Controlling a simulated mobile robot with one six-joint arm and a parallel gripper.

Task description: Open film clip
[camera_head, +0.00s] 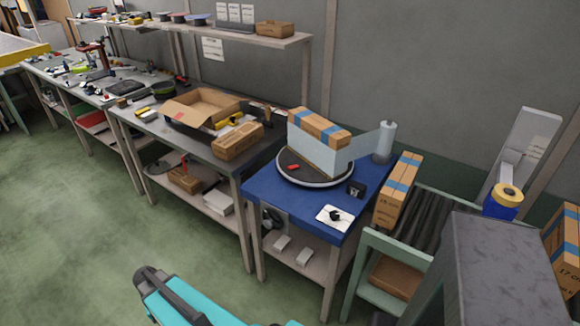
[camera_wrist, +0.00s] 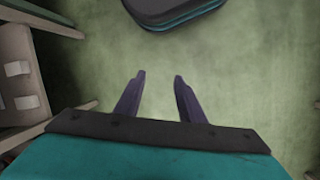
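A blue-topped wrapping table (camera_head: 262,192) stands right of centre in the head view. On it is a round turntable (camera_head: 318,183) bearing a box wrapped in pale film (camera_head: 318,157). A sheet of film stretches from the box to an upright film roll (camera_head: 384,142). A small black device (camera_head: 356,188) sits at the table's right edge; I cannot tell if it is the film clip. A small red piece (camera_head: 294,167) lies on the turntable. My gripper (camera_wrist: 158,75) is open and empty in the wrist view, over green floor, away from the table.
A white card with a black item (camera_head: 335,215) lies at the table's front. A taped carton (camera_head: 397,190) stands on the roller conveyor (camera_head: 433,222) to the right. A workbench with an open carton (camera_head: 205,104) adjoins at left. The green floor (camera_head: 80,230) is clear.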

